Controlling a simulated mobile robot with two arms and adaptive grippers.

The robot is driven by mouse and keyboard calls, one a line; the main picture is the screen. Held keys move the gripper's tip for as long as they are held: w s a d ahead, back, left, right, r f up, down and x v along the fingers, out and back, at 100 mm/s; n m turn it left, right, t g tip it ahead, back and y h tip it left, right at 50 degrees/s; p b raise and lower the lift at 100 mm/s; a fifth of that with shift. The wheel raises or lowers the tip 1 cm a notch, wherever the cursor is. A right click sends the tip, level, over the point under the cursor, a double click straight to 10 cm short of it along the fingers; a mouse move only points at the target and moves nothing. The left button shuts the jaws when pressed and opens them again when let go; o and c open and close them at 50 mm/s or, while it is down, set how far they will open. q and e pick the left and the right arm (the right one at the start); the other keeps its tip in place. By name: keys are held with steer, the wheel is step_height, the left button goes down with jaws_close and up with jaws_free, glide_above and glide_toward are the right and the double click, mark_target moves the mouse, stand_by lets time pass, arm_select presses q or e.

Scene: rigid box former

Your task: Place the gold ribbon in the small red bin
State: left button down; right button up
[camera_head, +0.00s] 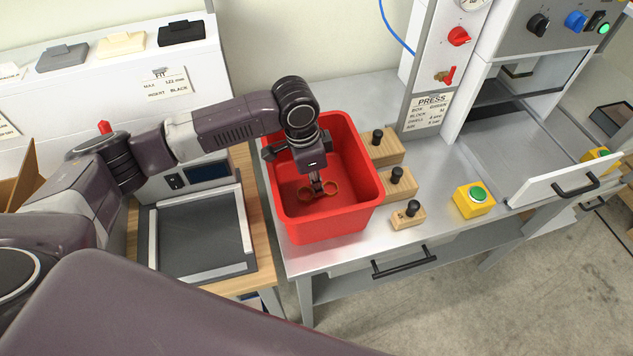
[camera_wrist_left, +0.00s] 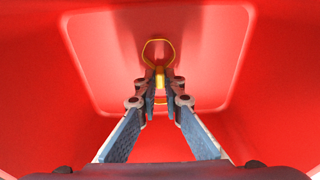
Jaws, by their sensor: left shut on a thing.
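The small red bin (camera_head: 330,215) stands on the metal bench in the head view, and its red walls fill the left wrist view (camera_wrist_left: 60,90). My left gripper (camera_head: 317,186) points down inside the bin, below its rim. It is shut on the gold ribbon (camera_wrist_left: 159,77), whose loop sticks out beyond the fingertips in the wrist view. In the head view the ribbon (camera_head: 337,190) shows as two small loops, one on each side of the fingertips. I cannot tell whether the ribbon touches the bin floor. My right gripper is not in view.
Several wooden blocks with black knobs (camera_head: 397,184) stand close to the bin's right side. A yellow box with a green button (camera_head: 473,200) and the press (camera_head: 500,100) are farther right. A dark framed tray (camera_head: 200,235) lies left of the bin.

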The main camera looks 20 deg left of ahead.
mark_target(310, 194)
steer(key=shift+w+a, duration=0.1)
arm_select(q)
steer(key=c, duration=2.1)
jaws_free()
steer(key=shift+f, duration=0.1)
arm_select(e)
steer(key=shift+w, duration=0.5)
